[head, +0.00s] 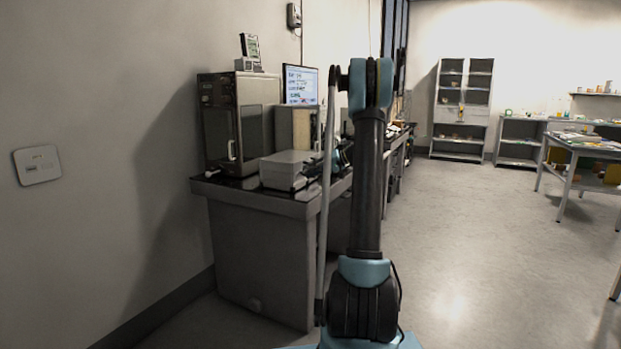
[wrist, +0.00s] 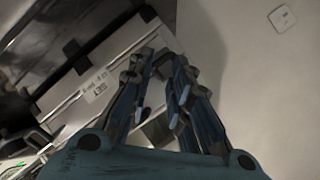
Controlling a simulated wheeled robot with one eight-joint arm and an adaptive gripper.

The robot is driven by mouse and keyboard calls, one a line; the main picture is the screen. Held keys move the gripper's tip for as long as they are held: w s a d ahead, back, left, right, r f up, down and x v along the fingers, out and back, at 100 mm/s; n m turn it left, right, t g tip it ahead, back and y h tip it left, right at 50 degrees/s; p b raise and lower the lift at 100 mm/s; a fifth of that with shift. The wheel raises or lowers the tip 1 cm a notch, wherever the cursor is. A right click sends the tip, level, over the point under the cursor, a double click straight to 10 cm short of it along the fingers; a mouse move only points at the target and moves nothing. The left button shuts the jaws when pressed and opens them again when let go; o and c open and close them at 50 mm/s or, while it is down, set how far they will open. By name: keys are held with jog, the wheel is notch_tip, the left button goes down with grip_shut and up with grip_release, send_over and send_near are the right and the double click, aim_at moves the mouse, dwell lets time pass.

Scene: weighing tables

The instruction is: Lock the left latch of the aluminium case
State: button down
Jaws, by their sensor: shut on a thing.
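The aluminium case (head: 287,169) is a closed grey box on the dark-topped table, partly behind my arm in the head view. In the wrist view its pale face (wrist: 97,88) lies slanted and carries a printed label. A dark fitting (wrist: 76,56) sits on its edge and another lies farther up and right (wrist: 148,13); I cannot tell which is the left latch. My gripper (wrist: 163,72) has its fingers close together at the case's right part. It is shut on a small part of the case, which the fingers mostly hide.
A tall grey instrument (head: 235,122) and a monitor (head: 300,84) stand behind the case on the table (head: 262,199). The wall is close on the left. Open floor (head: 470,220) lies to the right, with another table (head: 590,148) beyond.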

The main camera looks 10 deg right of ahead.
jog(key=shift+w+a+r+g+h, duration=0.2)
jog(key=shift+r+g+h, duration=0.1)
jog(key=shift+h, duration=0.25)
jog(key=shift+w+a+r+g+h, duration=0.2)
jog(key=shift+g+h, duration=0.1)
jog(key=shift+h, duration=0.25)
jog(key=c, duration=1.5)
grip_release()
jog(key=shift+f, duration=0.1)
jog(key=shift+c, duration=0.2)
jog(key=v, duration=1.2)
